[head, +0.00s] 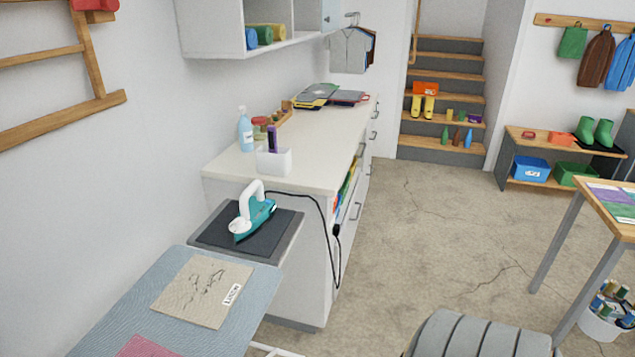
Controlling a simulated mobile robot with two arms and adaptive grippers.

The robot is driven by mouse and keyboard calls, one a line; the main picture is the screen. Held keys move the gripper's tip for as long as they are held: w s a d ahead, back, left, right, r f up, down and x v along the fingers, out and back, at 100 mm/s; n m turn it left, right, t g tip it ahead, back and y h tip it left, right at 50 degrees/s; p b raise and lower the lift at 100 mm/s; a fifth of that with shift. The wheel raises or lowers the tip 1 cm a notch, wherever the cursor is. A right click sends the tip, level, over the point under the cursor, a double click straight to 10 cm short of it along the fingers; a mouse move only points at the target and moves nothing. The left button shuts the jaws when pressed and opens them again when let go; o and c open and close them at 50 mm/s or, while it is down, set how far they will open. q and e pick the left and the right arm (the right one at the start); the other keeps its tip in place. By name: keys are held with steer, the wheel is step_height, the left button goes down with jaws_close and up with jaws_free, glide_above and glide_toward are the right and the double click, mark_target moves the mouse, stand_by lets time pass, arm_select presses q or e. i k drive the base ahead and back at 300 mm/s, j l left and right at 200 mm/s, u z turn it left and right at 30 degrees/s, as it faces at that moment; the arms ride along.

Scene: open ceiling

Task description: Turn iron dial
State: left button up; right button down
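The iron (253,211) has a teal body and a white handle. It rests on a dark pad (225,228) at the far end of the ironing board (135,300). A round white part (240,226), possibly the dial, shows at its lower left; its setting is too small to read. A black cord runs from the iron over to the right and down the counter's side. Neither of my grippers is in view.
A white counter (318,158) stands behind the iron, with a spray bottle (245,132) and a white holder (274,161). A brown cloth (203,291) lies on the board. The concrete floor (425,240) to the right is mostly clear. A wooden table (618,231) stands at the right edge.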

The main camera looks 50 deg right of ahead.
mark_target(239, 222)
steer(key=z, duration=1.3)
steer(key=u, duration=0.5)
steer(key=i+l+u, duration=0.15)
steer(key=l+u, duration=1.15)
